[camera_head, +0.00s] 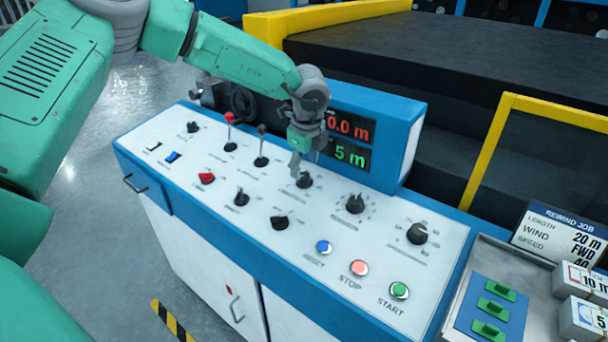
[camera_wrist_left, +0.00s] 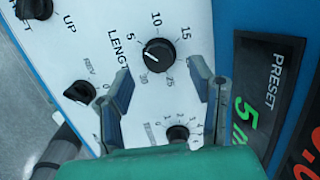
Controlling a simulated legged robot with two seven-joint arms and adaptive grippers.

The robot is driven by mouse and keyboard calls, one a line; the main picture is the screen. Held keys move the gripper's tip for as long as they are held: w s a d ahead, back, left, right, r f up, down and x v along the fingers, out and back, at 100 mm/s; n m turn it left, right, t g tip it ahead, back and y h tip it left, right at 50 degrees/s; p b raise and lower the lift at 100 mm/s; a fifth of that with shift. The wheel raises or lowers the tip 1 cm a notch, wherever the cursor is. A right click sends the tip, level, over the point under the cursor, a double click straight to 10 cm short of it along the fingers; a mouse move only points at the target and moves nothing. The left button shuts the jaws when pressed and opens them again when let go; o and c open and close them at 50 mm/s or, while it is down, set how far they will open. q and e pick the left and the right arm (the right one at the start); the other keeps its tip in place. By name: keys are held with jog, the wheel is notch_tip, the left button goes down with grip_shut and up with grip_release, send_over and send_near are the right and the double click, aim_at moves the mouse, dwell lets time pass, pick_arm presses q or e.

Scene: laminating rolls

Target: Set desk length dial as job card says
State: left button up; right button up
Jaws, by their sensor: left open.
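The black length dial (camera_head: 305,181) sits on the white desk panel. In the left wrist view the length dial (camera_wrist_left: 158,53) has numbers around it, and its white mark points toward 5. My left gripper (camera_head: 298,168) is over the dial, pointing down. In the left wrist view my left gripper (camera_wrist_left: 161,78) is open, its fingers spread to either side with the dial between and just beyond the tips. Contact cannot be told. The job card (camera_head: 560,238) reads length 20 m, wind FWD. The preset display (camera_wrist_left: 262,95) reads 5 m in green. My right gripper is not in view.
Close to the dial stand another black dial (camera_head: 355,203), lever switches (camera_head: 261,148) and the blue display housing (camera_head: 405,125). Blue, red and green buttons (camera_head: 399,290) line the front right. A tray (camera_head: 455,315) with green-handled pieces and labelled boxes is at right.

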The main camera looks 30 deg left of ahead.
pick_arm(q)
jog(key=v, duration=0.7)
jog(key=shift+a, duration=0.1)
